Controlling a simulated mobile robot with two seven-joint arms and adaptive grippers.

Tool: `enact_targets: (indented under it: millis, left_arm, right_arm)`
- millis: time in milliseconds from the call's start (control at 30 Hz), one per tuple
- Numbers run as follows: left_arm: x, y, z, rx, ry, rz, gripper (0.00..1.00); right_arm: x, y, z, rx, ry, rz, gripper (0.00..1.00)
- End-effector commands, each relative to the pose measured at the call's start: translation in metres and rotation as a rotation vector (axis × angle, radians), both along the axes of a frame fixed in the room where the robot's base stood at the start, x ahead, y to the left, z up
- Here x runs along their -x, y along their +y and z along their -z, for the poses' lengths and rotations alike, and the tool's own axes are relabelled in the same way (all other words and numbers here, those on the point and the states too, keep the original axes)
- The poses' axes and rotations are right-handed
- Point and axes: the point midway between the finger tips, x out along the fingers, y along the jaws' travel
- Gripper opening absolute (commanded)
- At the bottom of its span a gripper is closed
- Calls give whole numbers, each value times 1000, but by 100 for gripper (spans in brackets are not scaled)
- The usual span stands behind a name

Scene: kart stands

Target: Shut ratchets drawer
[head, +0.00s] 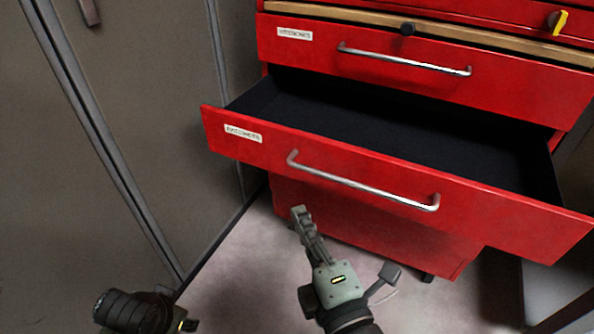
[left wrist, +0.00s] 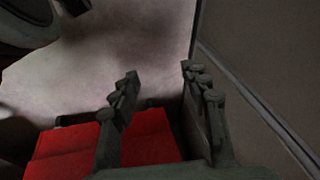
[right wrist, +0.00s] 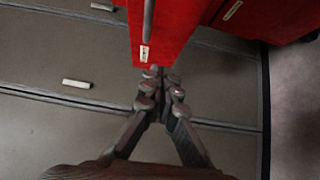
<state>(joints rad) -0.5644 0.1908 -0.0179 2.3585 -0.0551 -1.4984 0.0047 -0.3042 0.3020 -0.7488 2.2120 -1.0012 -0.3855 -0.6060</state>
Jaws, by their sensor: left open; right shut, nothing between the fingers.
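The ratchets drawer (head: 340,172) is red with a white label and a silver bar handle (head: 362,184). It is pulled well out of the cabinet, and its dark inside looks empty. My right gripper (head: 299,213) is shut and empty, just in front of and below the drawer front, left of the handle in the head view. In the right wrist view its fingertips (right wrist: 161,72) meet near the labelled end of a red drawer front (right wrist: 160,35). My left gripper (left wrist: 155,78) is open and empty. In the head view only part of my left arm shows at the bottom left.
A closed red drawer (head: 420,68) with its own handle sits above, under a wooden top edge (head: 440,32). A yellow-handled thing (head: 558,21) is at the top right. Grey-brown lockers (head: 150,130) stand at left. Pale floor (head: 240,270) is clear below.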

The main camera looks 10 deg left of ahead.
Motion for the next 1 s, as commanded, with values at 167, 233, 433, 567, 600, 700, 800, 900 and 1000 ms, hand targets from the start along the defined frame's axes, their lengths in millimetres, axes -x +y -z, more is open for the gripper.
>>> enact_targets:
  millis: [167,233,433,567,600,700,800,900,1000]
  left_arm:
    - [-5,-1,14,9,8,1,46]
    - [-6,-1,18,11,11,3,46]
    - [-8,-1,28,17,15,4,46]
    - [-9,-1,34,18,17,4,46]
    - [-9,-1,35,19,18,4,46]
    - [-10,-1,36,19,17,4,46]
    - [-10,-1,36,20,15,5,46]
    - [-10,-1,36,20,15,5,46]
    - [-10,-1,36,20,15,5,46]
  right_arm:
    - [-36,18,-3,-2,-2,2,0]
    - [-50,25,-4,-2,-2,2,0]
    - [-84,30,-2,1,0,3,0]
    - [-98,25,-1,-2,2,2,0]
    - [-102,24,-1,-1,2,2,0]
    - [-106,22,0,-2,3,2,0]
    - [-107,22,0,-3,4,2,0]
    - [-107,22,0,-4,4,2,0]
    - [-107,22,0,-4,4,2,0]
